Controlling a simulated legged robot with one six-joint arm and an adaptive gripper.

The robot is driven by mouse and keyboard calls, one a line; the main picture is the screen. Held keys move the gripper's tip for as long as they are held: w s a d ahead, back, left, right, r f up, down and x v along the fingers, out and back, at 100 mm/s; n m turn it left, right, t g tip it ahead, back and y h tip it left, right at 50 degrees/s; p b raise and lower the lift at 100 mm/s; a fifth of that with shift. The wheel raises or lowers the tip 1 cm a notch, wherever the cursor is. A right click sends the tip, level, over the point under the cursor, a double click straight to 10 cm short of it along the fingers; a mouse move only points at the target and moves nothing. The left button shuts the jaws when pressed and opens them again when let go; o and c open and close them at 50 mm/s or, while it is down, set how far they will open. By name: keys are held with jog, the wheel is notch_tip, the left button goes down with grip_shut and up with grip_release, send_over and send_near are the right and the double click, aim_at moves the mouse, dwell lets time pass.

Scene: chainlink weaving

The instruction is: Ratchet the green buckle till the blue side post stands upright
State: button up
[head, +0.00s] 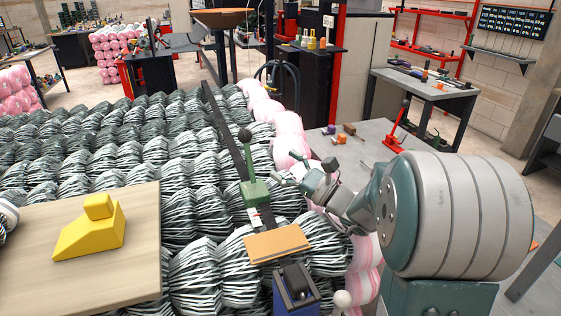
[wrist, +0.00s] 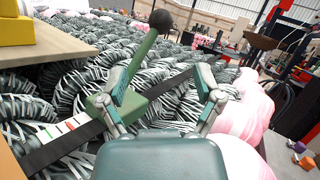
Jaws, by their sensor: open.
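The green buckle (head: 256,192) sits on a dark strap (head: 222,120) that runs over the striped bundles. Its lever stands up, slightly tilted, with a black ball knob (head: 244,135) on top. In the wrist view the buckle (wrist: 100,106) is at left, and its lever leans up to the right behind my left finger. My gripper (head: 300,172) is open, just right of the buckle; its spread fingers also show in the wrist view (wrist: 165,92). I cannot tell whether a finger touches the lever. The blue side post (head: 294,308) is at the bottom edge with a dark top, mostly cut off; its tilt is unclear.
A tan board (head: 278,242) lies in front of the buckle. A wooden table (head: 130,265) with a yellow stepped block (head: 90,238) is at left. Pink bundles (head: 288,125) line the right side. A grey workbench (head: 425,85) stands at the back right.

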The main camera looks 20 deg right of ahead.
jog(key=shift+r, duration=0.1)
jog(key=c, duration=0.8)
jog(key=shift+s+a+r, duration=0.2)
jog(key=shift+r, duration=0.05)
grip_shut()
jog(key=m+g+h, duration=0.2)
jog(key=m+h, duration=0.6)
send_near(249, 138)
jog(key=x, duration=0.8)
